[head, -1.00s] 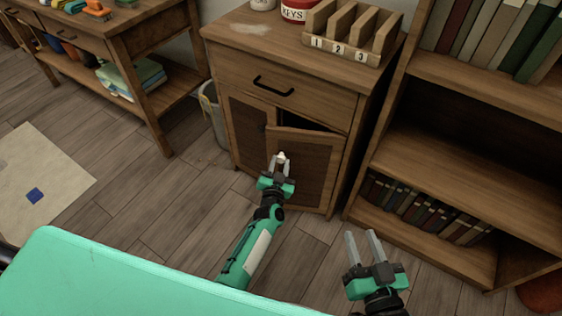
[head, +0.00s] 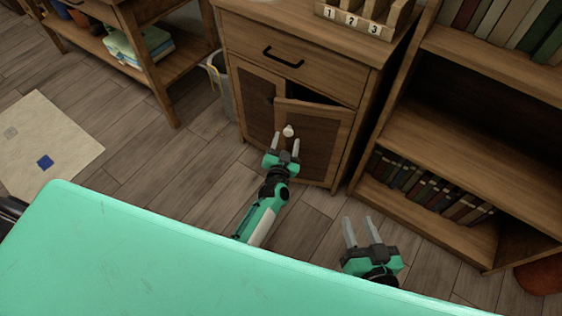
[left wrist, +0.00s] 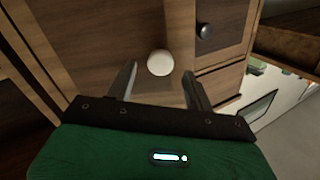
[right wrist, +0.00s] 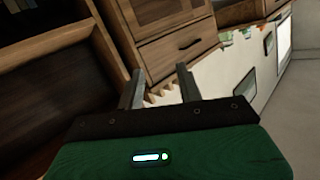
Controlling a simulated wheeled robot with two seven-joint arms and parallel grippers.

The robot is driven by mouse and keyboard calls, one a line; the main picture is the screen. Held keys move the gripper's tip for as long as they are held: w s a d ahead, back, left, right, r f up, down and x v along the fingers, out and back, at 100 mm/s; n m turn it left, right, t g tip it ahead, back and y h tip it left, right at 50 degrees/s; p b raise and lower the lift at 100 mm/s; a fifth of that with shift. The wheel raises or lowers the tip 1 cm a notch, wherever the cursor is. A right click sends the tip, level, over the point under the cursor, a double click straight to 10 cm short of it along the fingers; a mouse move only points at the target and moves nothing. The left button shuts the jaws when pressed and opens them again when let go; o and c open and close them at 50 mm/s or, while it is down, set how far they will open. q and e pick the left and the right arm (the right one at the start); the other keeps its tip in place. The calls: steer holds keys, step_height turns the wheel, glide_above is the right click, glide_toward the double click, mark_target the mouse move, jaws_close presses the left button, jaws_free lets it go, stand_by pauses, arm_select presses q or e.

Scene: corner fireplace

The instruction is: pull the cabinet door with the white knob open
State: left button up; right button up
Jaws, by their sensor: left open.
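The cabinet door (head: 322,150) with the white knob (head: 288,131) stands slightly ajar. Its left edge is out from the cabinet front, and a dark gap shows above its top edge. My left gripper (head: 285,142) is open and empty in front of this door. In the left wrist view, the white knob (left wrist: 159,63) shows just beyond and between the fingertips, with no visible contact. My right gripper (head: 359,220) is open and empty, low in front of the bookshelf. The cabinet's inside is mostly hidden in darkness.
The neighbouring left door (head: 255,95) is shut, with a dark knob (left wrist: 204,31). A drawer with a black handle (head: 283,57) is above. A bookshelf (head: 470,145) stands close at right. A bin (head: 222,85) and table (head: 165,65) are at left. Floor in front is clear.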

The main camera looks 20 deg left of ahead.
arm_select(q)
steer(key=s+d+p, duration=0.1)
steer(key=s+p, duration=0.1)
steer(key=s, duration=0.9)
steer(key=shift+s+d, duration=0.15)
steer(key=shift+s, duration=0.15)
arm_select(e)
steer(key=d+g, duration=0.1)
steer(key=d+f+g+h, duration=0.1)
steer(key=d+g, duration=0.1)
steer(key=shift+s+f+h, duration=0.3)
steer(key=shift+s+h, duration=0.1)
